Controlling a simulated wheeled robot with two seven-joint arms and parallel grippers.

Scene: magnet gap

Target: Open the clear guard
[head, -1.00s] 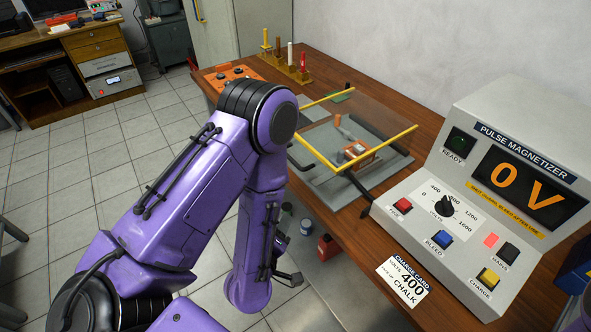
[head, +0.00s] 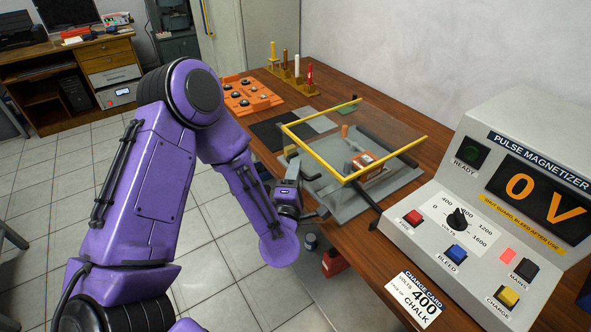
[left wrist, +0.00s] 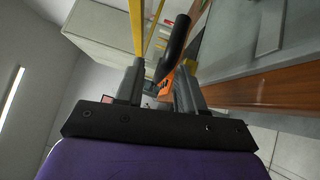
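The clear guard (head: 314,153) is a see-through sheet edged with yellow bars, lying over a grey fixture on the bench. An orange and grey part (head: 367,162) shows beneath it. My left gripper (head: 300,180) is just outside the guard's near-left yellow bar, low over the bench edge. In the left wrist view my left gripper (left wrist: 160,78) has its fingers apart. A black rounded bar (left wrist: 174,48) shows just past the fingertips, and yellow bars (left wrist: 138,30) rise behind it. I cannot tell whether the fingers touch the bar. My right gripper is out of view.
The grey pulse magnetizer (head: 480,215) stands at right, reading 0 V. A charge card (head: 413,300) lies before it. An orange tray (head: 247,95) and a rack with coloured sticks (head: 292,75) are at the back left. Floor is open left of the bench.

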